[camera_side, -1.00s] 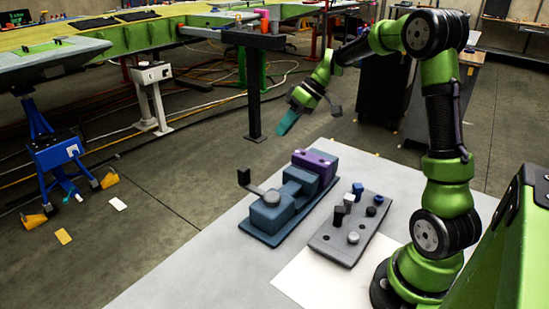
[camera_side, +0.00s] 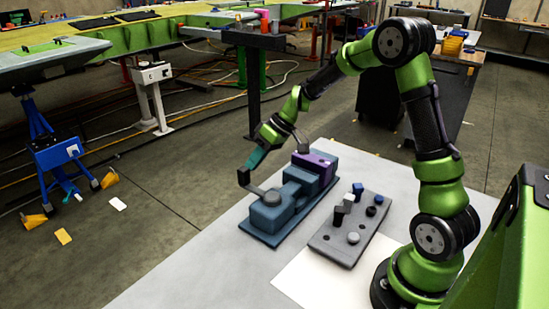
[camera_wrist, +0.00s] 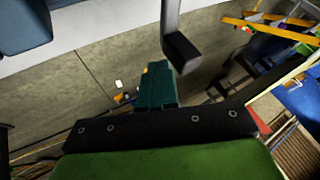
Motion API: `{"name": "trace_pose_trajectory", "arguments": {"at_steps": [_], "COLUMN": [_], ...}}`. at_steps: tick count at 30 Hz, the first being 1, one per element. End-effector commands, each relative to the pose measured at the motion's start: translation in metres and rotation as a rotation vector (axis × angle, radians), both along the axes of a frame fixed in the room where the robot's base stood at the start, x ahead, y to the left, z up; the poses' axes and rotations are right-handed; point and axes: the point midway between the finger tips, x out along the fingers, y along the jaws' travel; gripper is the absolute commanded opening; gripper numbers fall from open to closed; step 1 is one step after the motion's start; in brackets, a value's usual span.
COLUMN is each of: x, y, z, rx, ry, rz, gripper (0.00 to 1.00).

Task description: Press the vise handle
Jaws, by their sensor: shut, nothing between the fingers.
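The blue-grey vise (camera_side: 268,214) stands on the light grey table, with a purple block (camera_side: 316,166) at its far end. Its handle (camera_side: 243,178) is a grey lever ending in a dark knob at the vise's left. My gripper (camera_side: 252,166), with teal fingers, is shut and empty, with its tips right by the knob. In the wrist view the shut fingers (camera_wrist: 156,85) lie just below and left of the dark handle knob (camera_wrist: 181,52). I cannot tell whether they touch it. A corner of the vise (camera_wrist: 22,25) shows at the upper left.
A grey plate (camera_side: 350,241) with several small pegs and blocks lies right of the vise. A white sheet (camera_side: 305,282) lies in front of it. A dark post (camera_side: 254,95) stands behind the table edge. The table's front left is clear.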

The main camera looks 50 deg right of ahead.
Motion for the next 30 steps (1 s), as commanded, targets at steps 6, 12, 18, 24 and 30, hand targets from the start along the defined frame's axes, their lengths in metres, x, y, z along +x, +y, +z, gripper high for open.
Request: {"name": "trace_pose_trajectory", "arguments": {"at_steps": [6, 12, 18, 24, 30], "x": [0.0, 0.0, 0.001, 0.002, 0.004], "y": [0.004, 0.004, 0.006, 0.01, 0.015], "z": [0.0, 0.0, 0.0, 0.0, 0.0], "rx": [0.001, 0.0, 0.001, 0.001, 0.001], "ry": [0.0, 0.0, 0.0, 0.001, 0.001], "rz": [-0.002, -0.001, 0.023, 0.065, 0.11], "gripper": [0.0, 0.0, 0.0, 0.0, 0.0]}}
